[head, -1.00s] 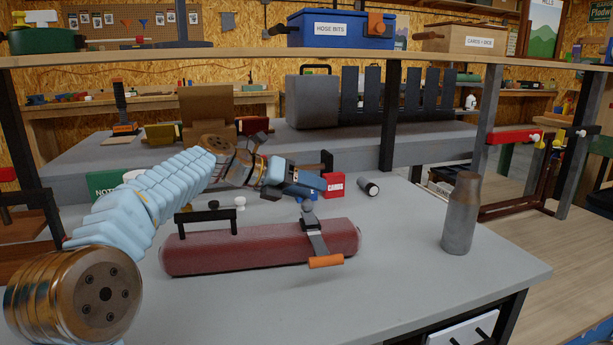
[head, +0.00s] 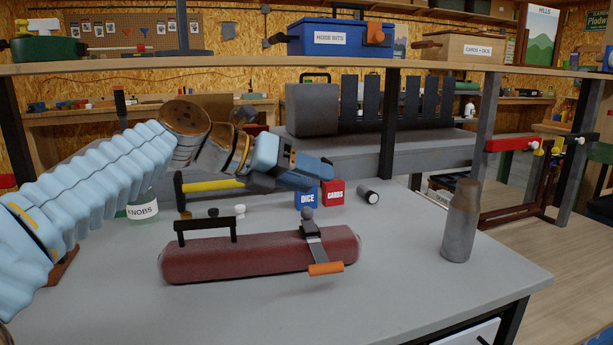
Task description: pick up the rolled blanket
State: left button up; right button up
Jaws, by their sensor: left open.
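The rolled blanket (head: 262,256) is a dark red roll lying lengthwise on the grey bench top. A black carry handle (head: 206,228) stands over its left half. A grey piece with an orange grip (head: 326,268) lies across its right end; I cannot tell whether it is fixed to the roll. My left gripper (head: 318,173) is open, above and behind the right half of the roll, apart from it. Its fingers point right and look empty. My right gripper is not in view.
Behind the roll are a yellow-handled hammer (head: 212,185), a knobs jar (head: 143,210), a blue dice box (head: 307,198), a red cards box (head: 333,193) and a small dark cylinder (head: 368,194). A grey bottle (head: 461,222) stands right. The front bench is clear. A shelf (head: 430,66) runs above.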

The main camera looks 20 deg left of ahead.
aim_at(232, 255)
jog(key=k+l, duration=0.2)
jog(key=k, duration=0.3)
jog(key=k+l, duration=0.25)
jog(key=k, duration=0.2)
